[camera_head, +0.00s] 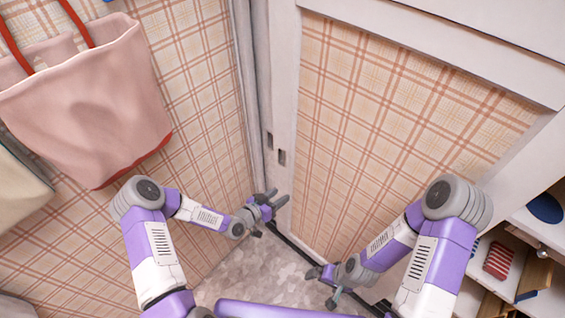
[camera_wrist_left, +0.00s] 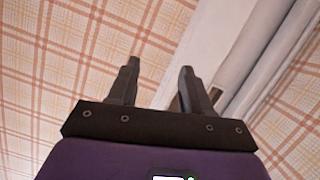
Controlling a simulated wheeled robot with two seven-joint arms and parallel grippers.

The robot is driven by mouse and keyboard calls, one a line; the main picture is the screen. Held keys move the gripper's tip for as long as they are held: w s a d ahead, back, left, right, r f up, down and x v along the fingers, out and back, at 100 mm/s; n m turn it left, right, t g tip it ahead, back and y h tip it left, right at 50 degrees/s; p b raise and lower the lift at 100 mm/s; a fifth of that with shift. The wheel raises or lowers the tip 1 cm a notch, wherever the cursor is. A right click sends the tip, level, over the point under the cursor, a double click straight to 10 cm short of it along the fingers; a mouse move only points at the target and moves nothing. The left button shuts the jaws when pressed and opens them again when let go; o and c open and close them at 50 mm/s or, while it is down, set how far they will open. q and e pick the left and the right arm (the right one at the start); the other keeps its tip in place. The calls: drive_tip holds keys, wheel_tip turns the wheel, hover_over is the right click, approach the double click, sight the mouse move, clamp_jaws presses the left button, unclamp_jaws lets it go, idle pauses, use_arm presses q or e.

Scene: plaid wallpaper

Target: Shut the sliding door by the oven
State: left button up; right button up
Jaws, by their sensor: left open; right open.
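The sliding door (camera_head: 395,130) is a plaid-papered panel with a white upright edge strip (camera_head: 284,95). A dark recessed slot (camera_head: 282,157) is in that strip. The strip stands close beside the grey door post (camera_head: 246,70) in the corner. My left gripper (camera_head: 278,197) is open and empty, low in front of the strip and below the slot; I cannot tell whether it touches. In the left wrist view its two fingers (camera_wrist_left: 160,68) are apart, with the white strip (camera_wrist_left: 205,45) behind them. My right gripper (camera_head: 322,286) is open and empty, low in front of the panel. No oven shows.
A pink bag (camera_head: 95,105) with red handles hangs on the left plaid wall. A shelf unit with a striped red item (camera_head: 498,262) stands at the lower right, near my right arm. A dark floor track (camera_head: 300,247) runs along the panel's foot. Speckled floor (camera_head: 240,272) lies between my arms.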

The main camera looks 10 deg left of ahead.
sight(287, 161)
use_arm(q)
drive_tip(key=w+a+r+m+t+h, duration=0.1)
drive_tip(key=w+a+r+m+t, duration=0.15)
drive_tip(key=w+r, duration=0.2)
drive_tip(key=shift+t, duration=0.45)
drive_tip(key=x, duration=0.6)
drive_tip(key=shift+w+d+r+b, duration=0.1)
drive_tip(key=shift+w+r+b, duration=0.25)
drive_tip(key=shift+w+r, duration=0.05)
clamp_jaws()
